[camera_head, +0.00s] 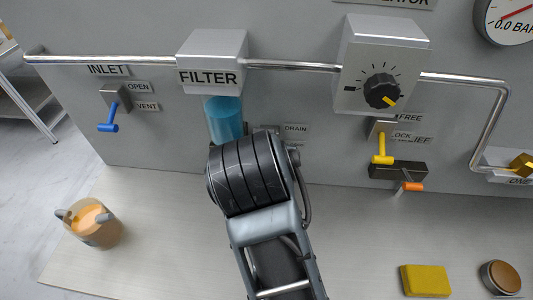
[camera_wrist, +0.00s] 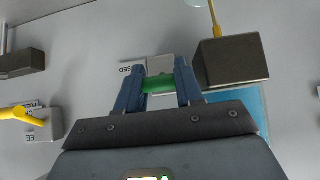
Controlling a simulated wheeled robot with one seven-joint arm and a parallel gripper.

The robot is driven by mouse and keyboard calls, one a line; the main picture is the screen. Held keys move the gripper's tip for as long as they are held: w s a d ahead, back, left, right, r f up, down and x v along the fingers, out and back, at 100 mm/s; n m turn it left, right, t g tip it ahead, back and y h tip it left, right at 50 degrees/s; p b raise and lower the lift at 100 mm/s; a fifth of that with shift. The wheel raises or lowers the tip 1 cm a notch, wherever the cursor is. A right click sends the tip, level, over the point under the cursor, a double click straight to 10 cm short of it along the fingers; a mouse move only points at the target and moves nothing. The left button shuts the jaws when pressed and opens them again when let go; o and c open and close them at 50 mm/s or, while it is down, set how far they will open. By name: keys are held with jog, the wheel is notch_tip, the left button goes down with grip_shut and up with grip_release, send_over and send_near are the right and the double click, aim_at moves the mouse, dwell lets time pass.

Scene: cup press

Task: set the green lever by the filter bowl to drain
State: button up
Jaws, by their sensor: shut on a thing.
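The green lever (camera_wrist: 158,83) shows only in the wrist view, between the two blue fingers of my gripper (camera_wrist: 160,68), which are shut on it. A pale mount block (camera_wrist: 160,65) is just beyond it on the panel. In the camera_head view my arm hides the lever. The DRAIN label (camera_head: 296,128) is visible right of my wrist, and another label (camera_wrist: 132,66), partly covered by a finger, shows in the wrist view. The blue filter bowl (camera_head: 224,117) hangs under the FILTER box (camera_head: 212,60). I cannot tell which setting the lever is at.
A blue inlet lever (camera_head: 108,127) is at left; a yellow lever (camera_head: 382,155) and an orange-handled one (camera_head: 411,187) are at right. A dark box (camera_wrist: 232,60) is close to my right finger in the wrist view. A mug (camera_head: 92,222) and yellow sponge (camera_head: 426,280) are on the bench.

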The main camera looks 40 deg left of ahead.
jog(key=shift+w+a+r+g+h, duration=0.15)
jog(key=shift+r+g+h, duration=0.2)
jog(key=shift+g, duration=0.25)
jog(key=o, duration=0.8)
jog(key=shift+c, duration=0.2)
jog(key=shift+r, duration=0.1)
jog(key=v, duration=0.7)
jog(key=shift+r+b, duration=0.3)
jog(key=shift+b, duration=0.1)
